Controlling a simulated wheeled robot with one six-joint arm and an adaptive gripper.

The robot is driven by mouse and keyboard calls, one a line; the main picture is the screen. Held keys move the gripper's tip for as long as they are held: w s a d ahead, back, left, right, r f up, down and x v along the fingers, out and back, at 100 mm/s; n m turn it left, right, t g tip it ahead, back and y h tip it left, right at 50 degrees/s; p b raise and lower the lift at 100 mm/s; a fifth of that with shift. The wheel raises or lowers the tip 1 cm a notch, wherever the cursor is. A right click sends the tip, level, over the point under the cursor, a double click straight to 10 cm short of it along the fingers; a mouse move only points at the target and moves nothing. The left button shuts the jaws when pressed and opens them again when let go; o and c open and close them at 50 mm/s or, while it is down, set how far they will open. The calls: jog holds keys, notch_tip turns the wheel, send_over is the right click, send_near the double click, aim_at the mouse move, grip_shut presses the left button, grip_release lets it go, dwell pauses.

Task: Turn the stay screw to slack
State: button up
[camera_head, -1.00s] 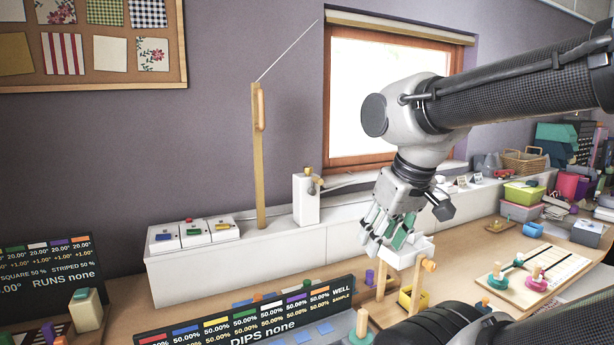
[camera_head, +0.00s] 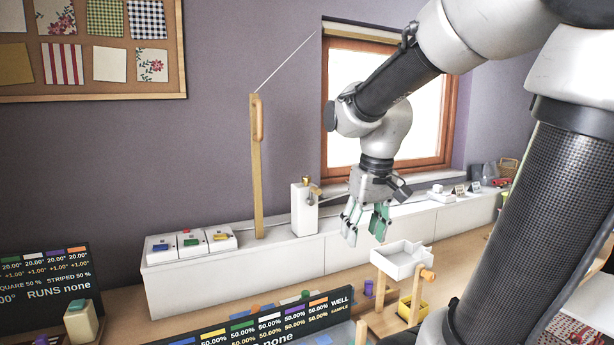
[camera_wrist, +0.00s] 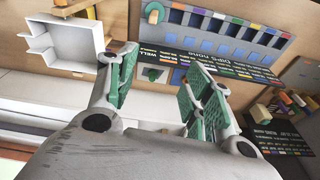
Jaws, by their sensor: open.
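A white post (camera_head: 304,210) stands on the white ledge left of the window, with a brass knob (camera_head: 307,181) on top and a small brass part on its right side. A thin rod runs from it toward the window. Which of these brass parts is the stay screw I cannot tell for certain. My gripper (camera_head: 364,224) is open and empty, pointing down right of the post and apart from it. In the wrist view its green-padded fingers (camera_wrist: 160,82) are spread with nothing between them; the post is not seen there.
A white tray (camera_head: 402,262) on a wooden stand is just below and right of my gripper. A tall wooden upright (camera_head: 257,170) stands left of the post. Switch boxes (camera_head: 190,243) sit at the ledge's left end. A dark display board (camera_head: 270,325) stands in front.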

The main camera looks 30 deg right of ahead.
jog(key=w+d+r, duration=0.1)
jog(key=w+d, duration=0.2)
jog(key=w, duration=0.8)
jog(key=n+t+y, duration=0.2)
jog(key=n, duration=0.4)
send_near(306, 177)
jog(key=f, duration=0.2)
jog(key=x, duration=0.7)
jog(key=shift+w+a+r, duration=0.1)
jog(key=shift+w+r, duration=0.05)
jog(key=shift+w, duration=0.2)
jog(key=c, duration=1)
